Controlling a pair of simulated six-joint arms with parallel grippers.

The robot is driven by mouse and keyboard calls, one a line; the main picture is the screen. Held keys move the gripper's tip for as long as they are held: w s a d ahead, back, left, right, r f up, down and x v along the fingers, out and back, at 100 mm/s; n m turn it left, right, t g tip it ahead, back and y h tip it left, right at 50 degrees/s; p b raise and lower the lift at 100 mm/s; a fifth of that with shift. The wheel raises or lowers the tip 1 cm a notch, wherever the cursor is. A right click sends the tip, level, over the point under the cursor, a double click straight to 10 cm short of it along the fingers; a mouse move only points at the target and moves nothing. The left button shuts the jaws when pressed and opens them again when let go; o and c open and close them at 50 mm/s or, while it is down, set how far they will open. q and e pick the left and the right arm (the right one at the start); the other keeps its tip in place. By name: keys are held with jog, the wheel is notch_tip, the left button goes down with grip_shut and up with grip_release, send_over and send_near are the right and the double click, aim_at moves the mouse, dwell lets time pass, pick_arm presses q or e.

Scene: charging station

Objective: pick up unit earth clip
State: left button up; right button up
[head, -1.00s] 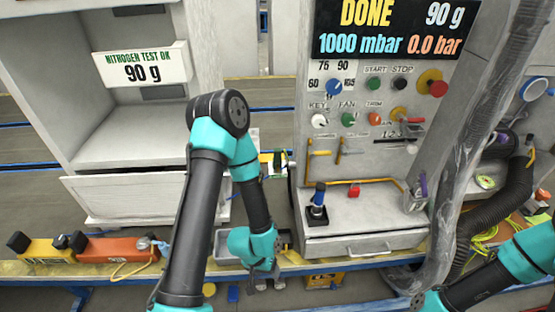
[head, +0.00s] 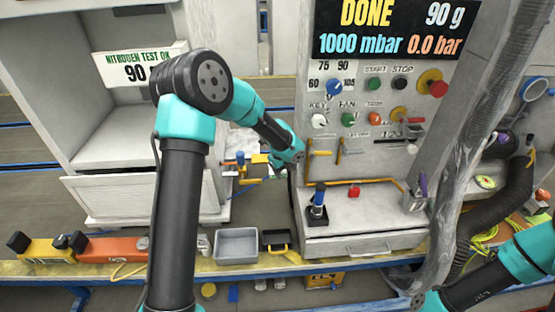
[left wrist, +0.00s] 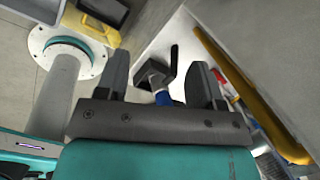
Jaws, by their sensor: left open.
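In the left wrist view the left gripper (left wrist: 160,66) is open, with nothing held. Beyond its fingers show a blue handle (left wrist: 161,97) and a black base. A bit of red (left wrist: 219,76) shows beside the right finger.
A blue-handled tool (head: 319,193) stands on a black base on the ledge. Yellow hooks (head: 310,165) stick out from the panel. A grey tray (head: 236,246) and black tray (head: 278,240) sit on the bench. A grey hose (head: 470,150) hangs at right.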

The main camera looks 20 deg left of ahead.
pick_arm(q)
jog(key=w+a+r+m+y, duration=0.1)
jog(key=w+a+r+m, duration=0.1)
jog(key=r, duration=0.3)
jog(key=w+a+r+m+t+y, duration=0.1)
jog(key=w+a+r+m, duration=0.1)
jog(key=r, duration=0.4)
jog(key=shift+w+a+r+m+y, duration=0.3)
jog(key=shift+w+m, duration=0.55)
jog(key=shift+m, duration=0.15)
jog(key=x, duration=1.2)
jog(key=shift+w+f, duration=0.1)
jog(key=shift+w, duration=0.05)
jog(key=shift+a+x, duration=0.15)
jog(key=shift+x, duration=1.15)
jog(key=shift+a+x, duration=0.15)
jog(key=shift+x, duration=1.15)
jog(key=shift+c, duration=0.4)
jog(key=c, duration=0.8)
